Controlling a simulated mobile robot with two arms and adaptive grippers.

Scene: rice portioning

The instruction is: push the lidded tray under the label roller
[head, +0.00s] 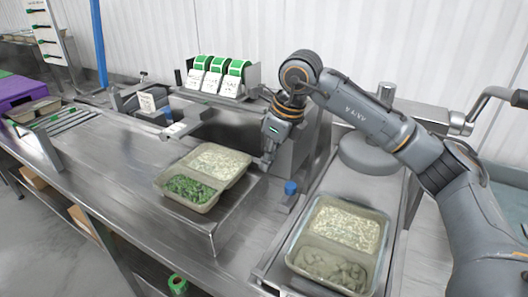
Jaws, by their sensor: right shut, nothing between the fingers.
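A two-compartment tray (216,198) with rice at the back and chopped greens at the front sits on a raised steel platform in the middle. I cannot make out a clear lid on it. To its upper left is a labelling unit with a small plate or roller arm (184,129) over the bench and a white label card (148,103). My right gripper (266,163) is shut and empty, pointing down just beyond the tray's right edge. I cannot tell if it touches the tray. My left gripper is out of view.
A second tray (291,245) with rice and pale pieces sits in a steel frame at the right. Green-and-white label packs (240,69) stand at the back. A roller conveyor (72,124) and a purple crate (22,92) are at the left. The bench (105,160) left of the platform is clear.

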